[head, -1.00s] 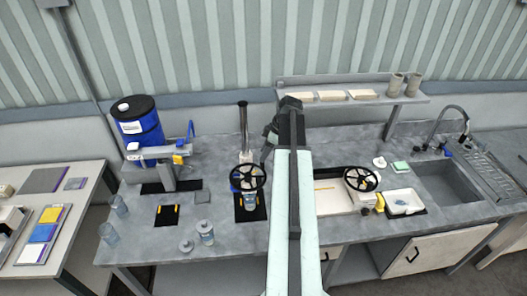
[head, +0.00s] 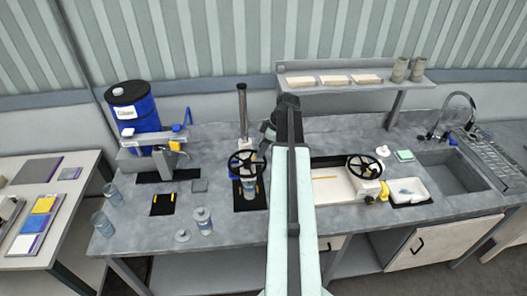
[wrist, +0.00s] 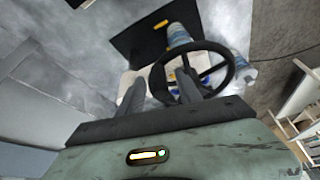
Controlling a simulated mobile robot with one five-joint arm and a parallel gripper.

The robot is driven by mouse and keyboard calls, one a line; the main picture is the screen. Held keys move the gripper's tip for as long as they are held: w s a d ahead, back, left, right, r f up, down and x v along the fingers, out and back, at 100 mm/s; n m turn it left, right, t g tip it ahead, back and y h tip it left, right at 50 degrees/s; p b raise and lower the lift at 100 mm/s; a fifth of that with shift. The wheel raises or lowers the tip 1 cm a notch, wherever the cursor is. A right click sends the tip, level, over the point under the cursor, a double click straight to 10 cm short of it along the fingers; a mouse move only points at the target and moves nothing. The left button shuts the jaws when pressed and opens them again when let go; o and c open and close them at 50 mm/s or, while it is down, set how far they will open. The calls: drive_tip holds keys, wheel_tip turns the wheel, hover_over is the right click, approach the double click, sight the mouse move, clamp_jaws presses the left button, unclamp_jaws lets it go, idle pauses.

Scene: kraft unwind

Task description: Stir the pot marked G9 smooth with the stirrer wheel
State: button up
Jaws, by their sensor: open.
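The stirrer wheel (head: 246,164) is a black spoked hand wheel at the front of a stirrer with a tall grey post (head: 243,108). A clear bluish pot (head: 249,188) stands under it on a black mat; its marking is not legible. My gripper (head: 266,132) is just above and right of the wheel in the head view. In the wrist view my gripper (wrist: 177,78) is open, its two fingers overlapping the near-left part of the wheel (wrist: 228,76). I cannot tell whether they touch it. A pot (wrist: 178,34) shows beyond the rim.
A second black wheel (head: 365,167) is on a device at the right. Loose pots (head: 112,194) stand at the left, and another pot (head: 203,220) near the front edge beside a lid (head: 182,236). A blue drum (head: 134,106) is at the back left, a sink (head: 450,172) at the right.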

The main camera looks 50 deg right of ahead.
clamp_jaws()
idle(1.3)
drive_tip(key=shift+d+r, duration=0.1)
drive_tip(key=shift+s, duration=0.1)
